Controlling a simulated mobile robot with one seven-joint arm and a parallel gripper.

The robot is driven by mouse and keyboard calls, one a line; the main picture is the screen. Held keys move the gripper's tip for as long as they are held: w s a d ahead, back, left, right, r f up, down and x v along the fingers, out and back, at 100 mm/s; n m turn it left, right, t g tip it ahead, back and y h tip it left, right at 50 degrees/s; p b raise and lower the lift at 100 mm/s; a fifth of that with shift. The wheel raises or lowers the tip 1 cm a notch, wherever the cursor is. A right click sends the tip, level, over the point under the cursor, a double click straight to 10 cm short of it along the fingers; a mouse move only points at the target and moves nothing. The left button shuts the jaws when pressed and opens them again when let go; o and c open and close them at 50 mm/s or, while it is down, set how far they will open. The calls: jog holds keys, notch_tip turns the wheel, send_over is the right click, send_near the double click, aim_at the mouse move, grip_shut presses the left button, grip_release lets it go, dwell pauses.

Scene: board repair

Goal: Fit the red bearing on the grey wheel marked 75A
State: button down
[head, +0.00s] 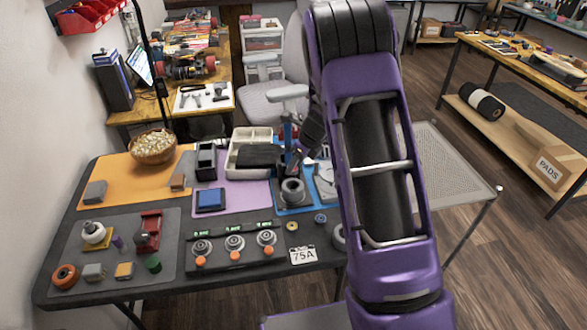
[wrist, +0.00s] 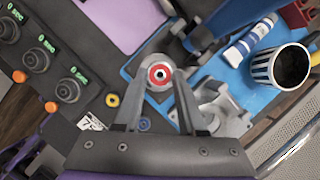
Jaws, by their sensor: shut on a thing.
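The red bearing (wrist: 159,75), a small red ring with a pale rim, shows between my fingertips in the wrist view. My gripper (wrist: 159,82) is shut on it. Directly behind it in that view is a round grey hollow part (wrist: 147,64); in the head view this part (head: 292,191) stands on the blue mat, and I read no mark on it. I cannot tell whether bearing and part touch. The bearing is hidden in the head view.
A yellow bearing (head: 292,226) and a blue bearing (head: 320,218) lie near the label. A dial unit (head: 234,254) stands left of them. A blue upright tool (head: 288,138) rises behind the grey part. A striped cup (wrist: 277,66) stands on the blue mat.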

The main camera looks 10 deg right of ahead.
aim_at(297, 172)
jog(key=shift+f+b, duration=0.6)
jog(key=shift+f, duration=1.55)
jog(key=shift+s+f, duration=0.1)
jog(key=shift+f, duration=0.9)
dwell(2.0)
jog(key=c, duration=0.6)
grip_release()
jog(key=shift+f, duration=0.1)
jog(key=shift+o, duration=0.2)
jog(key=shift+r+p, duration=0.7)
jog(key=shift+r, duration=2.95)
